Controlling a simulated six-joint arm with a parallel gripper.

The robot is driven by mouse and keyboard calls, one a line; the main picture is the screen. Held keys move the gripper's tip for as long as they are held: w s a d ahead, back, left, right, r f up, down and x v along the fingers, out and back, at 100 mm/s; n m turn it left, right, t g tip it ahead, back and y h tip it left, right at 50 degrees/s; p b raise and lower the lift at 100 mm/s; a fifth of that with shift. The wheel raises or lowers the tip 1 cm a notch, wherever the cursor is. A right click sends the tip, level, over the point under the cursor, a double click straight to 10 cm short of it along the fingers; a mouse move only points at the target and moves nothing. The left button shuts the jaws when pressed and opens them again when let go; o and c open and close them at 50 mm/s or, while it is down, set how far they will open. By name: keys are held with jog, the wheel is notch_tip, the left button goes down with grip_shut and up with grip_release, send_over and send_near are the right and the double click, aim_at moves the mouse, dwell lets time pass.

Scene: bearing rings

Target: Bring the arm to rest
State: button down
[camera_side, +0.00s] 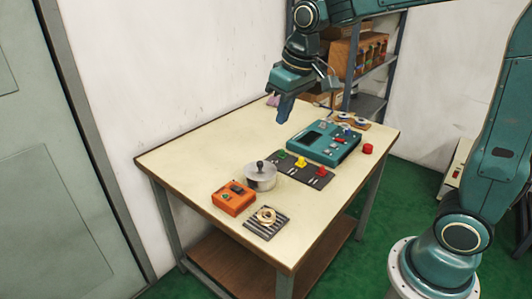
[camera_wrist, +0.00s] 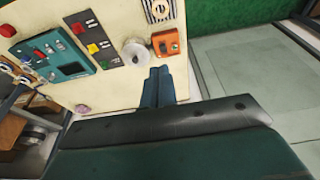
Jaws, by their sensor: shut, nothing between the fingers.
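My gripper (camera_side: 281,120) hangs above the far part of the table (camera_side: 185,157) in the side view, fingers pointing down. Its fingers are shut with nothing between them. It is clear of the objects on the table, behind and left of the teal panel. In the wrist view my gripper (camera_wrist: 160,72) shows as two dark blue fingers close together, with the tabletop beyond them.
A shelf (camera_side: 372,70) stands behind.

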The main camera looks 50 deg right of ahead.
jog(key=s+t, duration=0.2)
jog(key=s, duration=1.8)
jog(key=shift+a+r+t, duration=0.15)
jog(key=shift+a+t, duration=0.05)
jog(key=shift+t, duration=0.1)
